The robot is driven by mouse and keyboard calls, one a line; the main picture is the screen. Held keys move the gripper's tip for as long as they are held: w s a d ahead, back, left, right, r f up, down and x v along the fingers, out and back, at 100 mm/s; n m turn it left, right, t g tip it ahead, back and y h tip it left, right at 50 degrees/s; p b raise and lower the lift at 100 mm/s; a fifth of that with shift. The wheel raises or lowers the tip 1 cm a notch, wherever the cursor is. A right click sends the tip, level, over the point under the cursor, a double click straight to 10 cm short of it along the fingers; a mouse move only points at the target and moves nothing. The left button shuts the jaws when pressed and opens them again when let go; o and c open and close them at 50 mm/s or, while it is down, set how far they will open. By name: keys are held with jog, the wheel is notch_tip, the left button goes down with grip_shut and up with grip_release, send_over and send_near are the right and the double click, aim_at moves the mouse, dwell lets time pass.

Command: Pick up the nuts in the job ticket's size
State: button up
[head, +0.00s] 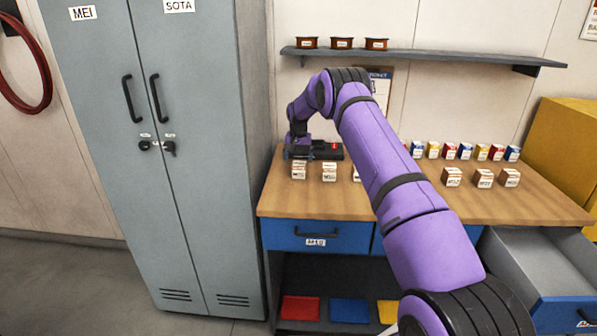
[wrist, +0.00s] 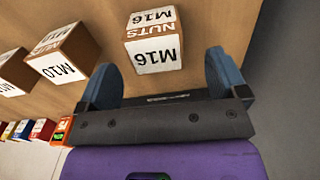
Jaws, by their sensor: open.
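A box of nuts marked M16 (wrist: 153,45) is ahead of my gripper in the wrist view, in line with the gap between the fingers. A nuts box marked M10 (wrist: 68,52) stands left of it, and another nuts box (wrist: 14,72) is at the left edge. My gripper (wrist: 165,72) is open, with nothing held. In the head view it is over the bench's left end, just behind the leftmost nuts box (head: 298,172); a second box (head: 329,173) stands to the right. The job ticket (head: 381,85) hangs on the wall, mostly hidden by my arm; its size is unreadable.
Several brown-and-white boxes (head: 484,178) and a row of small coloured boxes (head: 464,151) stand on the bench (head: 520,205). A wall shelf (head: 430,57) is above. A grey locker (head: 215,150) rises close left of the bench. A drawer (head: 540,265) is open at right.

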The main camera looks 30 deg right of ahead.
aim_at(299, 163)
jog(key=f, duration=0.5)
jog(key=shift+s+d, duration=0.15)
jog(key=shift+s, duration=0.05)
jog(key=c, duration=1)
jog(key=shift+c, duration=1.4)
jog(key=shift+r, duration=0.1)
